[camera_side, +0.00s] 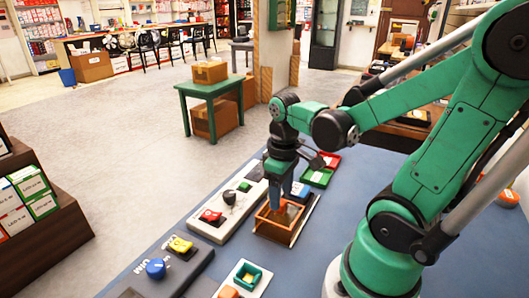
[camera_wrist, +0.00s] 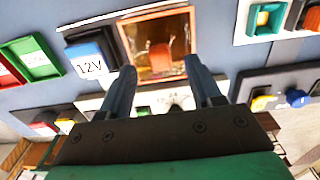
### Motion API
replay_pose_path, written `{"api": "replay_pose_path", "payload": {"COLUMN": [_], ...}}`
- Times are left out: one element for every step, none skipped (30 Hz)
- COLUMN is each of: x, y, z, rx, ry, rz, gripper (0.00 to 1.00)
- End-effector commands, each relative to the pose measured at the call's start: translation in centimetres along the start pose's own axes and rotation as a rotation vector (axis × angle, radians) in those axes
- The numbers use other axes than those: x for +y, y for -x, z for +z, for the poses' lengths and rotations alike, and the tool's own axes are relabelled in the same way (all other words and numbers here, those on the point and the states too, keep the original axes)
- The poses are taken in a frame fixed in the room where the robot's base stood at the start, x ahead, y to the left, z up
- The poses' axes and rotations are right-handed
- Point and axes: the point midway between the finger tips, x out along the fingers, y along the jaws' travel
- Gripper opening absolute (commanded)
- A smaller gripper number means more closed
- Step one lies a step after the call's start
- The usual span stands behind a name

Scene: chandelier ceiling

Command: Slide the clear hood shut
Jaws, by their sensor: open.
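The clear hood (camera_side: 279,221) shows as an orange-tinted, see-through box with a brown-orange frame on the blue table, just below my gripper (camera_side: 287,190) in the side view. In the wrist view the hood (camera_wrist: 135,40) is at the top centre, with an orange-red piece (camera_wrist: 160,57) seen inside its frame. How far the hood is open is hard to tell. My gripper (camera_wrist: 162,75) points down with its two fingers spread on either side of the framed box in the picture. Nothing shows between the fingers, and I cannot tell whether a fingertip touches the frame.
A blue-and-white block marked 12V (camera_wrist: 88,62) sits beside the hood. Green (camera_side: 317,177) and red trays lie beyond it. A green-and-yellow socket (camera_side: 248,275) is in front.

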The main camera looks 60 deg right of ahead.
Motion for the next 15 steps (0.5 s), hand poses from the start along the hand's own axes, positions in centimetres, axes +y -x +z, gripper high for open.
{"api": "replay_pose_path", "payload": {"x": [0.0, 0.0, 0.0, 0.0, 0.0, 0.0, 0.0, 0.0, 0.0, 0.0, 0.0, 0.0, 0.0, 0.0, 0.0], "y": [-0.5, -0.7, -1.0, -1.2, -1.4, -1.6, -1.7, -1.8, -1.9, -2.0, -2.0, -2.0, -2.1, -2.1, -2.1], "z": [-0.1, -0.1, -0.1, -0.1, -0.1, 0.0, 0.0, 0.0, 0.0, 0.0, 0.0, 0.0, 0.0, 0.0, 0.0], "rx": [0.001, 0.001, 0.001, 0.001, 0.001, 0.002, 0.002, 0.002, 0.002, 0.002, 0.002, 0.002, 0.002, 0.002, 0.002], "ry": [0.000, 0.000, 0.000, 0.000, 0.000, 0.000, 0.000, 0.000, 0.000, 0.000, 0.000, 0.000, 0.000, 0.000, 0.000], "rz": [0.000, 0.000, 0.000, 0.000, 0.000, 0.000, 0.001, 0.001, 0.001, 0.001, 0.001, 0.001, 0.001, 0.001, 0.001], "gripper": [0.58, 0.58, 0.58, 0.58, 0.58, 0.58, 0.58, 0.58, 0.58, 0.58, 0.58, 0.58, 0.58, 0.58, 0.58]}}
